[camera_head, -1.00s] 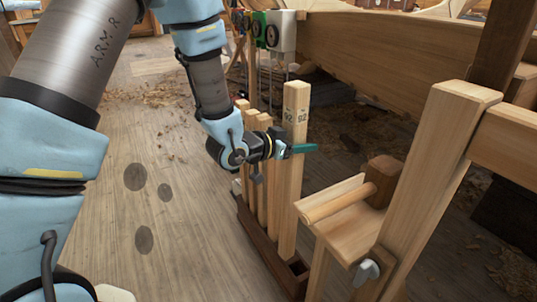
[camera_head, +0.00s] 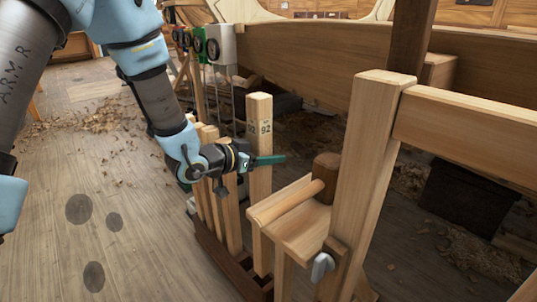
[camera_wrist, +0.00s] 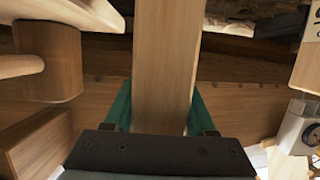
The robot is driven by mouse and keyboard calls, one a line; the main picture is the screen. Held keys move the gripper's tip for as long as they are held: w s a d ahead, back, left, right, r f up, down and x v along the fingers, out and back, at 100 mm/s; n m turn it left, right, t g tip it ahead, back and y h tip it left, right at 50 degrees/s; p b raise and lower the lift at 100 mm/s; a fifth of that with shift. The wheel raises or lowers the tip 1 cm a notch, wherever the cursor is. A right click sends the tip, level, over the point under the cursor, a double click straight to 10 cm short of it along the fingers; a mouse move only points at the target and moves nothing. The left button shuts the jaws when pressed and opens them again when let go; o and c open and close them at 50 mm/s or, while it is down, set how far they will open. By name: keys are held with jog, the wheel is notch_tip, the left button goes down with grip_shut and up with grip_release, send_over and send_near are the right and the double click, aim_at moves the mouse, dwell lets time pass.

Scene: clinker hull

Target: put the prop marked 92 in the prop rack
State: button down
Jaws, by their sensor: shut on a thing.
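The prop marked 92 (camera_head: 259,130) is a tall pale wooden post, upright, with its number near the top. My gripper (camera_head: 267,160) is shut on it at about mid-height, with green fingers across it. In the wrist view the prop (camera_wrist: 165,60) fills the space between the two green fingers (camera_wrist: 158,108). The prop rack (camera_head: 217,248) is a low, long dark brown trough on the floor. The prop's foot appears to be in the near end of the rack; its exact seating is hard to tell. Several other props (camera_head: 231,215) stand in the rack to the left.
A wooden bench part with a round bar (camera_head: 287,203) and a thick post (camera_head: 362,150) stand close on the right. The planked hull (camera_head: 290,65) runs behind. Green and white boxes (camera_head: 222,45) hang at the back. The floor at left (camera_head: 120,180) is open.

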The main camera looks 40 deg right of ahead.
notch_tip(320, 180, down, 15)
jog(key=b, duration=1.1)
jog(key=shift+f, duration=0.2)
dwell(0.7)
jog(key=shift+f+b, duration=0.4)
jog(key=shift+f, duration=0.15)
dwell(0.7)
jog(key=shift+c, duration=0.7)
grip_release()
jog(key=shift+f, duration=0.1)
jog(key=shift+a, duration=0.1)
jog(key=p+v, duration=0.2)
jog(key=v, duration=0.8)
jog(key=shift+a, duration=0.25)
jog(key=shift+w, duration=0.1)
